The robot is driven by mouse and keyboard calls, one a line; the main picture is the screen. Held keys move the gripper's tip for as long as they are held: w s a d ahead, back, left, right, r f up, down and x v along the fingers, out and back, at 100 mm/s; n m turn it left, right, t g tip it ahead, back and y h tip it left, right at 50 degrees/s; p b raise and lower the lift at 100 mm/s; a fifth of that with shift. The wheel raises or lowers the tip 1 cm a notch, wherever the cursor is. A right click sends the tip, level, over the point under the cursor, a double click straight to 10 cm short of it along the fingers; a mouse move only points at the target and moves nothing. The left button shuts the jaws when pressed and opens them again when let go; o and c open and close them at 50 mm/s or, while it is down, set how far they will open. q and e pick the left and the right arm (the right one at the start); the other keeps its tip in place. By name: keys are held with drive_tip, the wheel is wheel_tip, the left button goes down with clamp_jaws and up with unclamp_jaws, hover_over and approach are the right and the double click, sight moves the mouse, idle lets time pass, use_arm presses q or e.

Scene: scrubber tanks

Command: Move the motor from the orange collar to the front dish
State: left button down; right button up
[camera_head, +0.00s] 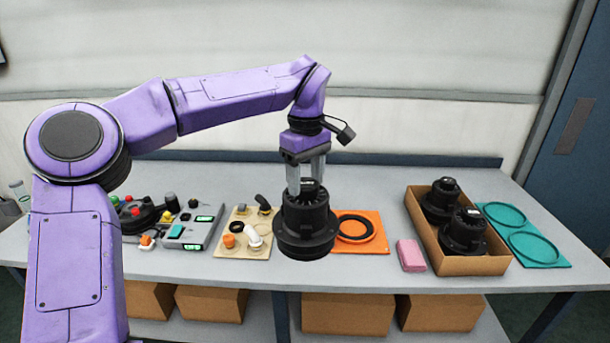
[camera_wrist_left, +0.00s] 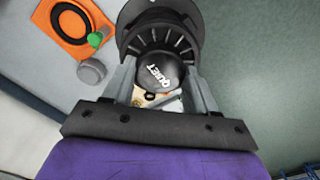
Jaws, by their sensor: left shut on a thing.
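My left gripper (camera_head: 307,181) is shut on a black ribbed motor (camera_head: 305,224) and holds it upright, in front of the bench's middle in the head view. In the left wrist view the motor (camera_wrist_left: 160,45) sits between the two fingers, with the word "QUIET" on its cap. The orange collar (camera_head: 374,221), a square orange plate with a black ring, lies just right of the motor and carries no motor. The teal plate (camera_head: 501,236) with two round dishes lies at the bench's right; its front dish (camera_head: 533,260) is empty. My right gripper is not in view.
A cardboard box (camera_head: 478,266) with two black motors stands between a pink block (camera_head: 411,255) and the teal plate. A beige board (camera_head: 236,248) with small fittings and a grey device (camera_head: 193,234) lie left. A grey cylinder (camera_wrist_left: 91,71) shows near the collar.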

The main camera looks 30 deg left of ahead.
use_arm(q)
drive_tip(key=s+d+f+m, duration=0.2)
drive_tip(key=d+f+m, duration=0.2)
drive_tip(key=f, duration=0.8)
drive_tip(key=s+d+f+m, duration=0.3)
drive_tip(key=f+m, duration=0.3)
drive_tip(key=f, duration=0.6)
drive_tip(key=s+d+f+m, duration=0.2)
drive_tip(key=d+f+m, duration=0.3)
drive_tip(key=f, duration=0.7)
drive_tip(key=shift+s+d+f, duration=0.25)
drive_tip(key=shift+s, duration=0.1)
drive_tip(key=shift+a, duration=0.1)
